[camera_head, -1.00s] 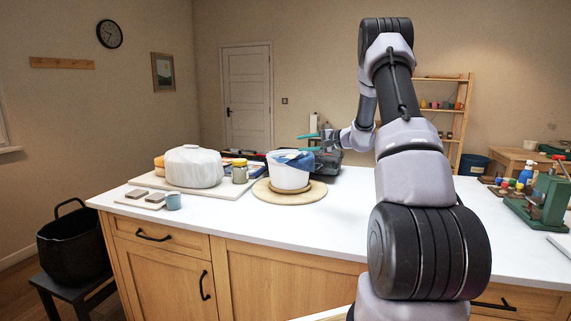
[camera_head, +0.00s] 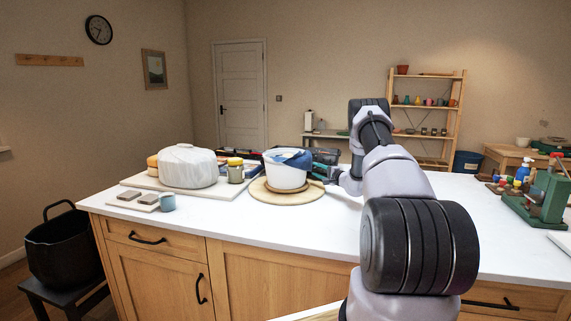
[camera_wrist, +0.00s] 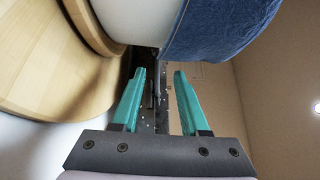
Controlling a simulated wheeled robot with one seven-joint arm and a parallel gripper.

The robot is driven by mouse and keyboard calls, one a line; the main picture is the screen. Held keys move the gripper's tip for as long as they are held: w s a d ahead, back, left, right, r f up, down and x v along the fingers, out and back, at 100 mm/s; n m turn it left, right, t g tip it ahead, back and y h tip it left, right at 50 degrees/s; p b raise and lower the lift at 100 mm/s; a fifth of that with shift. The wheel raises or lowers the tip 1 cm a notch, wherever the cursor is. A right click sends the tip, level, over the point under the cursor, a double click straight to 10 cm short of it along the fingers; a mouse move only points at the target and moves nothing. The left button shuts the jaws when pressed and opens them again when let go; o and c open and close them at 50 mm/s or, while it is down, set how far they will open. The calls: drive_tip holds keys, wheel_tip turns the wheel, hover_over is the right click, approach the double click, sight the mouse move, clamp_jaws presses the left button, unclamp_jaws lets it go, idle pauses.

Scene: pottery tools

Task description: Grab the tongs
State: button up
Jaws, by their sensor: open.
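I cannot make out the tongs for certain in either view. My gripper (camera_wrist: 159,75) is open, with its two teal fingers apart in the wrist view. A thin dark shape (camera_wrist: 155,88) shows between and beyond the fingers; I cannot tell what it is. In the head view my gripper (camera_head: 322,177) is low, just right of the white pot (camera_head: 285,176), partly hidden by my arm. The pot is draped with a blue cloth (camera_head: 290,157), which looms close at the top of the wrist view (camera_wrist: 220,28).
The pot stands on round wooden boards (camera_head: 262,194), close beside the fingers. A dark box (camera_head: 325,156) stands behind it. The front counter is clear.

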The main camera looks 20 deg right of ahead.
drive_tip(key=x, duration=0.5)
drive_tip(key=shift+a+f, duration=0.25)
drive_tip(key=shift+a, duration=0.1)
clamp_jaws()
idle(1.1)
